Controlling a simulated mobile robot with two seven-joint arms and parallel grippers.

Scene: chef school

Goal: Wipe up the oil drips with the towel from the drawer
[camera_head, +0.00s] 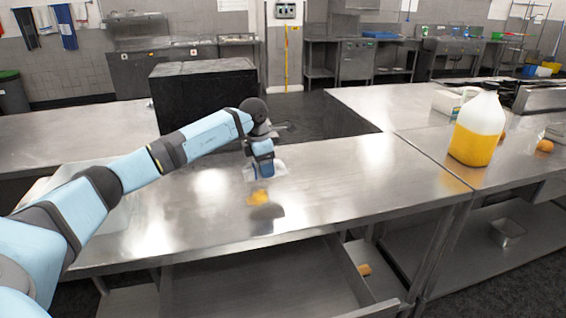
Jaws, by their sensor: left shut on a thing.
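My left gripper (262,160) reaches over the steel counter (330,185) with its fingers down. It is shut on a whitish towel (277,170), which hangs at or just above the counter top; I cannot tell if it touches. A yellow-orange oil patch (259,197) shows on the counter just in front of the towel. The dark spot beside it looks like a reflection of my arm. An open, mostly empty drawer (250,285) juts out below the counter's front edge. My right gripper is out of view.
A large jug of yellow oil (477,135) stands on the right-hand counter, with a white container (447,103) behind it and a round orange thing (545,146) to its right. A small brownish thing (365,269) lies low near the drawer. The counter right of my gripper is clear.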

